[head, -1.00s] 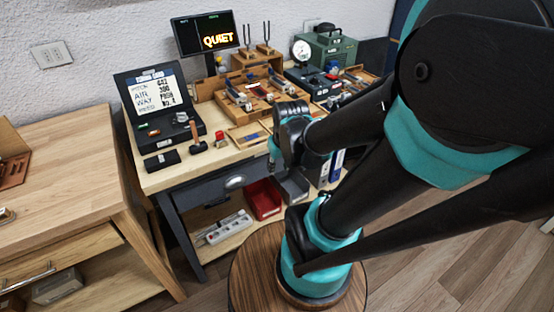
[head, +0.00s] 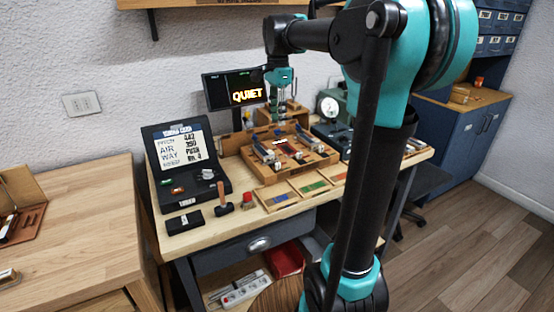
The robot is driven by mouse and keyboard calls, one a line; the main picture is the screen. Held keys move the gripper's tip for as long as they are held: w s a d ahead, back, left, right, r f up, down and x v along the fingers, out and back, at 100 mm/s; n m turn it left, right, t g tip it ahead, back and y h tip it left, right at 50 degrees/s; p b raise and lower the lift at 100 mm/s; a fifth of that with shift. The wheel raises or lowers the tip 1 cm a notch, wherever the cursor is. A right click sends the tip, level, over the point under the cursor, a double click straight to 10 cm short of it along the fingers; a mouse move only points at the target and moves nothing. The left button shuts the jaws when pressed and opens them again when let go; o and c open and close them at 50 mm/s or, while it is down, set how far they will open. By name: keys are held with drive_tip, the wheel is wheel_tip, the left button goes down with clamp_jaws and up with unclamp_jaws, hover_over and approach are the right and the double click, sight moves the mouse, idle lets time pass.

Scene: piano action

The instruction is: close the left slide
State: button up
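A wooden fixture (head: 262,177) sits on the workbench and holds two small metal slide mechanisms with dark blue parts. The left slide (head: 266,153) is at the fixture's left side, and the right slide (head: 304,136) is at its right side. Whether either slide is open or closed is too small to tell. My gripper (head: 280,119) hangs pointing down above the back of the fixture, apart from both slides. Its fingers are small and blend with the things behind, so their opening is unclear.
A display reading QUIET (head: 228,92) stands behind the fixture at the left. An open black case (head: 190,165), a small hammer (head: 221,194) and a black box (head: 184,222) are on the left. A tray with coloured strips (head: 308,187) lies in front.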

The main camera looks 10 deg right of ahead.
sight(278, 163)
wheel_tip(278, 163, down, 17)
drive_tip(key=shift+f, duration=0.1)
idle(0.4)
clamp_jaws()
idle(0.4)
